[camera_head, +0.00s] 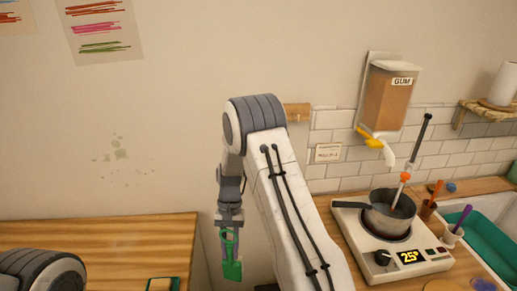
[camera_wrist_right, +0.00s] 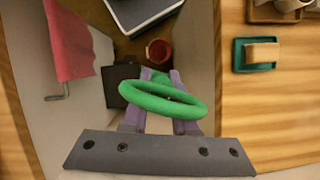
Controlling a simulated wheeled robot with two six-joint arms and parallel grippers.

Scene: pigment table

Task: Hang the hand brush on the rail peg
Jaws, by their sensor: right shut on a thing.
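The green hand brush (camera_head: 232,270) hangs below my right gripper (camera_head: 230,228), with its wide end downward. In the right wrist view its green ring loop (camera_wrist_right: 163,100) stands out toward the camera, and the purple fingers of my right gripper (camera_wrist_right: 160,118) are shut on it just beyond the loop. A wooden peg (camera_head: 298,112) sticks out from the wall at upper middle, partly hidden behind my right arm. The brush is lower than the peg, to its left, and apart from it. My left gripper is out of view.
A hot plate (camera_head: 395,255) with a pot (camera_head: 390,212) and a gum dispenser (camera_head: 390,98) are at the right. A wooden table (camera_head: 110,240) lies at the left. A pink cloth (camera_wrist_right: 68,40) hangs near a metal hook (camera_wrist_right: 58,97).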

